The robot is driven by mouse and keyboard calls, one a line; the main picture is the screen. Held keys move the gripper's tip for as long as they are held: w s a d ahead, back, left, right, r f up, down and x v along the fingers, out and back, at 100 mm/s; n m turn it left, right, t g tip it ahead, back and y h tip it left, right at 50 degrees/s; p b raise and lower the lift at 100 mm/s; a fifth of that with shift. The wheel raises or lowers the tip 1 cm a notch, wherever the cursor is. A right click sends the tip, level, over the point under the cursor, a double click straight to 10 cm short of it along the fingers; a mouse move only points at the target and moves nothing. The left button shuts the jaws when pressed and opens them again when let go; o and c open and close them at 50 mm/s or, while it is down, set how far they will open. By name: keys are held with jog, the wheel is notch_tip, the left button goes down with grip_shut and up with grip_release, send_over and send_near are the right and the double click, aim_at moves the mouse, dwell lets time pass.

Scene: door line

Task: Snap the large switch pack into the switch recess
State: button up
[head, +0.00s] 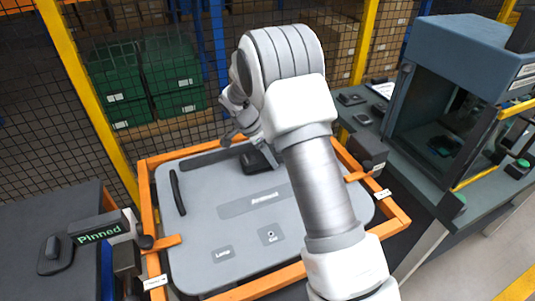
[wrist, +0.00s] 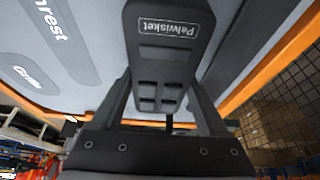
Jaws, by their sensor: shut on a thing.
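In the head view the pack (head: 258,160) is at the upper middle of the grey door panel (head: 205,215), under my gripper (head: 243,140). I cannot tell whether the pack touches the panel. A dark strip (head: 205,158) runs along the panel's upper edge, left of the pack. The switch recess cannot be made out; my gripper and arm hide part of the panel.
An orange frame (head: 148,210) surrounds the panel, with a black handle (head: 178,192) at its left. A "Pinned" display (head: 100,232) stands on the left bench. On the right bench are black parts (head: 350,98) and a glazed machine (head: 445,115). Mesh fencing stands behind.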

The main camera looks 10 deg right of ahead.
jog(key=shift+f+b, duration=0.65)
jog(key=shift+b, duration=0.2)
dwell(0.9)
